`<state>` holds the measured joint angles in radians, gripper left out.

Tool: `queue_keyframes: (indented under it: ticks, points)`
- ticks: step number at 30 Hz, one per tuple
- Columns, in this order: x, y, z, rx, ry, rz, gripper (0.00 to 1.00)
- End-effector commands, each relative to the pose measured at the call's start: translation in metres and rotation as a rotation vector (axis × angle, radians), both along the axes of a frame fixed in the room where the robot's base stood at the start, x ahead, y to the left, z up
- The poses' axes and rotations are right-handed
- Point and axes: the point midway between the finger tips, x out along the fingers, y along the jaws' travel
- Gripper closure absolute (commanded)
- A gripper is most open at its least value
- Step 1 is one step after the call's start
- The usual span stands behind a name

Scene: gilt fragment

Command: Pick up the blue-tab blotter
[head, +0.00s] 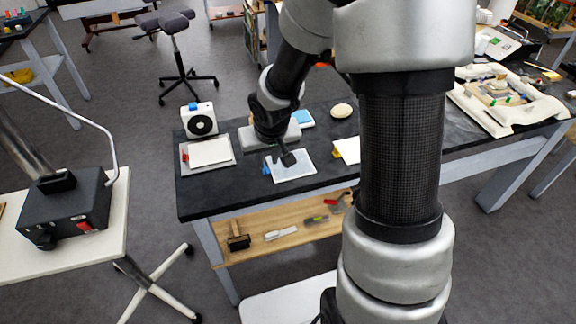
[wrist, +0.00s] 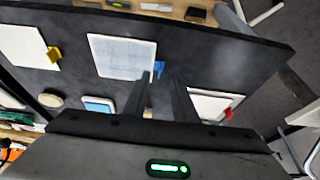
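The blue-tab blotter (head: 293,167) is a flat pale sheet on the dark bench top. It also shows in the wrist view (wrist: 118,55), with its blue tab (wrist: 158,68) at its right edge. My gripper (wrist: 161,79) is open and empty, with a clear gap between its two fingers. In the wrist view the blue tab appears between and just beyond the fingertips. In the head view my gripper (head: 287,158) is over the blotter and hides part of its far edge; its height above the bench is hard to tell.
A red-tab pad (head: 210,151) lies left of the blotter, near a white box with a black disc (head: 200,121). A yellow-tab pad (head: 348,150) lies to the right. A blue-topped dish (head: 303,118) and pale oval object (head: 341,111) are behind. Tools lie on the lower shelf (head: 265,242).

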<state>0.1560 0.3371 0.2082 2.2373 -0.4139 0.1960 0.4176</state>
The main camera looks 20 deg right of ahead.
Motion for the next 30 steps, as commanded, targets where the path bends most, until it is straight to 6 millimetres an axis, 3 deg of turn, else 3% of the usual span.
queue_keyframes:
  ticks: [10,20,24,30]
  points:
    - [0.016,0.000,-0.043,0.000,0.002,0.001,0.75]
    - [0.020,0.000,-0.048,0.000,0.000,0.000,0.75]
    - [0.020,0.000,-0.048,0.000,0.000,0.000,0.99]
    - [0.020,0.000,-0.048,0.000,0.000,0.000,1.00]
